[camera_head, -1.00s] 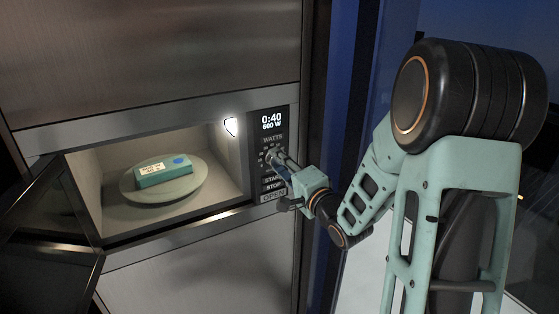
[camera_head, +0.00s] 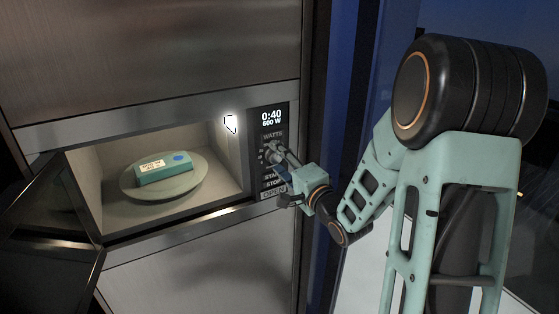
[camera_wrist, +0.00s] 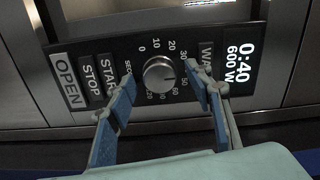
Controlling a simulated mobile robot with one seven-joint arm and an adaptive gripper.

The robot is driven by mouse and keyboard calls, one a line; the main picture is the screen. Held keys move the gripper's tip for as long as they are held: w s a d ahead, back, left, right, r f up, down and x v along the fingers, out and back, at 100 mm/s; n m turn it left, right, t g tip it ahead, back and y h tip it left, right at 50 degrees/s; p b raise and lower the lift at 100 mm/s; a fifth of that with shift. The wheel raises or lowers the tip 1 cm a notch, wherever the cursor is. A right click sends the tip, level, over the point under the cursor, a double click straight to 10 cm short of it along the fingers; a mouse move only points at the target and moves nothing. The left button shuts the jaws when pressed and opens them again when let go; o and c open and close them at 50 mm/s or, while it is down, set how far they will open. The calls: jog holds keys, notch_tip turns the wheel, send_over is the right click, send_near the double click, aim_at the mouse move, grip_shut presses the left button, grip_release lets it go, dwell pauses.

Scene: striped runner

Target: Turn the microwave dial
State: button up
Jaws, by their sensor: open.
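The microwave dial (camera_wrist: 159,74) is a round silver knob with a ring of numbers on the black control panel (camera_wrist: 143,46). In the wrist view it lies just beyond and between the two blue-padded fingers of my gripper (camera_wrist: 155,88). The fingers are spread apart, one on each side of the dial, and I see no clear contact. In the head view my gripper (camera_head: 271,151) is at the panel and hides most of the dial. The microwave (camera_head: 222,208) has its door open, and its display (camera_head: 271,119) reads 0:40 and 600 W.
The open door (camera_head: 52,235) swings out at the left. Inside, a teal box (camera_head: 164,170) rests on the round turntable (camera_head: 128,190). START, STOP and OPEN (camera_wrist: 67,80) buttons sit beside the dial on the same panel.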

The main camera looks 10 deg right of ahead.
jog(key=v, duration=0.7)
jog(key=shift+s, duration=0.25)
